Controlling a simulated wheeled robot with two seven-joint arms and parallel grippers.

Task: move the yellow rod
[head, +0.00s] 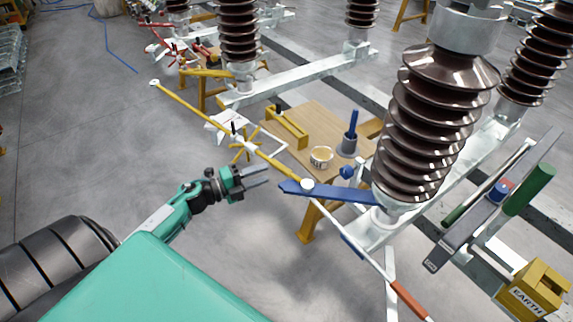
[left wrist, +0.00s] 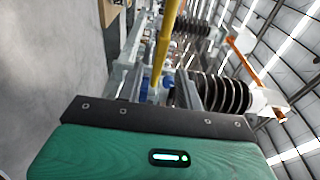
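The long yellow rod (head: 195,110) runs diagonally from a pale ring end at upper left to a white joint near the blue arm (head: 345,192). A white and orange length continues down right from that joint. A yellow star-shaped handle (head: 245,147) is along the rod. My left gripper (head: 267,176) is just below and left of the rod, apart from it in the head view. Its two fingers are spread with nothing between them. My right gripper is out of view.
A wooden table (head: 310,125) behind the rod holds a tape roll (head: 321,156), a grey cup (head: 348,146) with a blue handle, and a yellow bracket (head: 288,128). A large brown insulator (head: 430,125) stands right. A yellow EARTH box (head: 535,290) is lower right.

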